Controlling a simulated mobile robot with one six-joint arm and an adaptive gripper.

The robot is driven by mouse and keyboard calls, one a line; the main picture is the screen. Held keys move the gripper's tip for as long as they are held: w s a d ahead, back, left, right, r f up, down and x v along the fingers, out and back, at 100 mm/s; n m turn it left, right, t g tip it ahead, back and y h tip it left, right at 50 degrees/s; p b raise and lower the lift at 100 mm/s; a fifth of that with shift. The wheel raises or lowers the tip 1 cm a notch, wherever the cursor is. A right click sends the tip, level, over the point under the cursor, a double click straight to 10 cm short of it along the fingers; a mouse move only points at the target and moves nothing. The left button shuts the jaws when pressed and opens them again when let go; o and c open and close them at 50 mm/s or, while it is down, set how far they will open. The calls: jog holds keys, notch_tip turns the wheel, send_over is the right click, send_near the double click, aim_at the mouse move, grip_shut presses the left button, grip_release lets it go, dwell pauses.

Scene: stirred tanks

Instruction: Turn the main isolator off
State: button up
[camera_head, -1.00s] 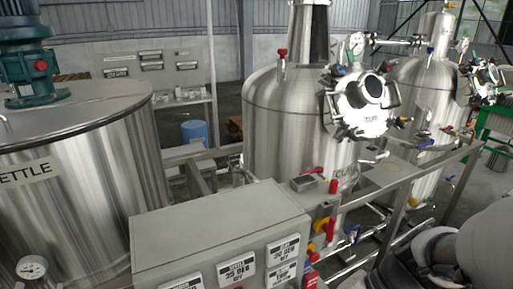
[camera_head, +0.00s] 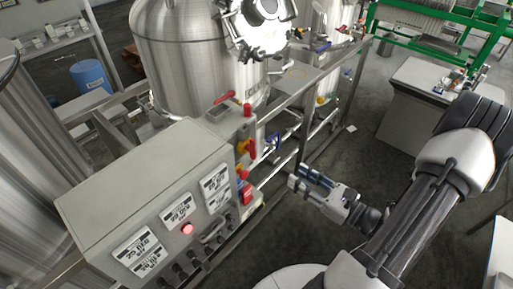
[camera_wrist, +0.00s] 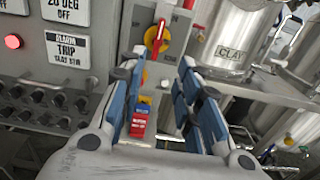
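A rotary switch with a red handle on a yellow disc (camera_wrist: 155,38), which looks like the main isolator, is at the top middle of the wrist view. Its handle stands nearly upright there. It also shows in the head view (camera_head: 247,148), at the right end of the grey control cabinet (camera_head: 150,190). My gripper (camera_wrist: 163,75) is open, with blue-padded fingers and nothing between them. In the head view my gripper (camera_head: 303,183) is to the right of the switch, apart from it.
A red lamp (camera_head: 187,228) is lit on the cabinet front, beside label plates and black knobs. Small red and blue blocks (camera_wrist: 138,120) sit below the switch. A steel tank (camera_head: 190,60), rails and pipes stand behind.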

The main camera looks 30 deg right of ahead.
aim_at(255, 149)
jog(key=x, duration=1.6)
jog(key=shift+w+a, duration=0.15)
jog(key=shift+w, duration=0.1)
grip_shut()
